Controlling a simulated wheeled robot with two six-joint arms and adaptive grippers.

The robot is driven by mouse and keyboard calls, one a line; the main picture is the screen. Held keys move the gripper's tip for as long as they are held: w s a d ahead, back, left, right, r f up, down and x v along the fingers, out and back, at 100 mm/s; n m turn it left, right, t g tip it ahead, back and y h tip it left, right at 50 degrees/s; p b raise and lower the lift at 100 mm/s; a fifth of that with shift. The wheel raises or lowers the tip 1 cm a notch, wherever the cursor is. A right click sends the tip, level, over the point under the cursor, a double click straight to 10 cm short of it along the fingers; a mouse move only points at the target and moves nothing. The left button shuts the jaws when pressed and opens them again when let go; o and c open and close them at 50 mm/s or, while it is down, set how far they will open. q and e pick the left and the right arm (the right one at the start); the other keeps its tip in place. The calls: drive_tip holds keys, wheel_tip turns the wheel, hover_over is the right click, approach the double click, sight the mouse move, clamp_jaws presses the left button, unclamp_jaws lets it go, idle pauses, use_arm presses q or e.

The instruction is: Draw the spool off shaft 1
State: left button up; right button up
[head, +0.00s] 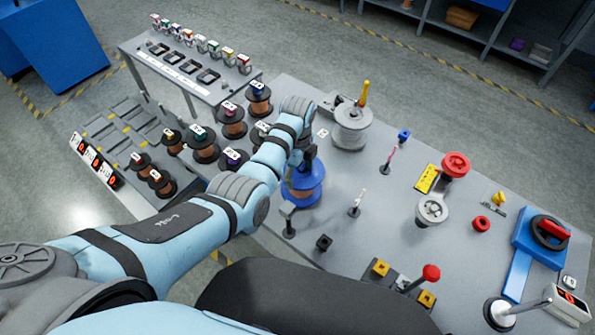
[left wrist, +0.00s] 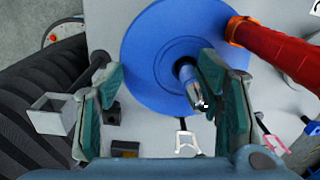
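A spool with blue flanges and copper-coloured wire (head: 302,190) stands on the grey table in the head view, partly hidden by my left gripper (head: 305,155). In the left wrist view the spool's round blue flange (left wrist: 150,50) faces the camera, with a metal shaft end (left wrist: 190,78) at its centre. My left gripper (left wrist: 162,75) is open, its two fingers apart over the flange. The right finger is close to the shaft end; I cannot tell whether they touch. Which shaft is numbered 1 is not readable. My right gripper is not in view.
A grey spool (head: 351,127) with a yellow handle stands behind the blue one. Several copper spools (head: 205,147) stand to the left. Thin posts (head: 355,203) rise nearby. A red knob (head: 455,164) and a blue winder (head: 540,240) are to the right.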

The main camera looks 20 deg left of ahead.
use_arm(q)
drive_tip(key=shift+s+f, duration=0.35)
drive_tip(key=shift+f, duration=0.1)
clamp_jaws()
drive_tip(key=o, duration=1.4)
unclamp_jaws()
drive_tip(key=shift+d, duration=0.1)
drive_tip(key=shift+c, duration=0.2)
drive_tip(key=o, duration=0.3)
drive_tip(key=shift+w+f, duration=0.15)
drive_tip(key=shift+w, duration=0.05)
drive_tip(key=shift+o, duration=0.7)
drive_tip(key=shift+w+f, duration=0.1)
drive_tip(key=shift+w, duration=0.3)
